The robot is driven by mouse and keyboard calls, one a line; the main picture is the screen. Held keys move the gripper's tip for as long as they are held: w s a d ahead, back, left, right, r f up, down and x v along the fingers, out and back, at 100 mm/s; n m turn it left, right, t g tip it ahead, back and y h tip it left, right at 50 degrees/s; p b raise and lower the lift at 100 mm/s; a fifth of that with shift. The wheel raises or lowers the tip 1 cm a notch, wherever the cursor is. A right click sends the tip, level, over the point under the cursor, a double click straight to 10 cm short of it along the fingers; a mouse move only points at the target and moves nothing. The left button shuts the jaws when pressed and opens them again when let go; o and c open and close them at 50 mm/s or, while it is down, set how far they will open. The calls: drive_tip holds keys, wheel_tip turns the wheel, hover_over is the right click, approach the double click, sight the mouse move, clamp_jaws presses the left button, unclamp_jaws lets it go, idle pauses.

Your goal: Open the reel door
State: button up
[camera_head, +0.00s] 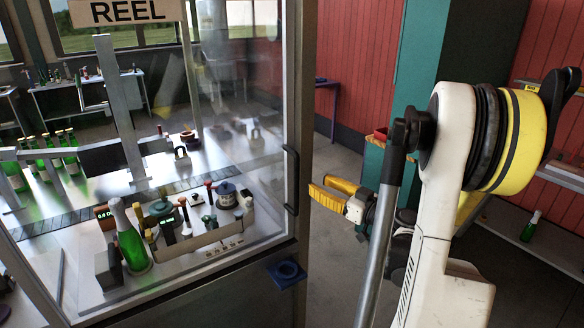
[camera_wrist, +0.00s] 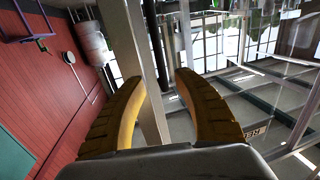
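The reel door is a clear glass panel in a metal frame (camera_head: 296,95) on the enclosure marked REEL (camera_head: 127,11); it looks closed. A dark vertical bar handle (camera_head: 291,180) sits on its right edge. My gripper (camera_head: 318,184), with yellow fingers, is to the right of the handle at about its height, and looks apart from it. In the wrist view my gripper (camera_wrist: 158,80) has its fingers spread, with nothing held.
Behind the glass stand a green bottle (camera_head: 131,245), several small tools and a conveyor (camera_head: 60,220). A teal cabinet (camera_head: 440,60) stands behind my arm. Open floor (camera_head: 335,255) lies right of the enclosure.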

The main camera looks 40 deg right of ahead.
drive_tip(key=w+a, duration=0.1)
drive_tip(key=w, duration=0.8)
drive_tip(key=shift+w, duration=0.25)
clamp_jaws()
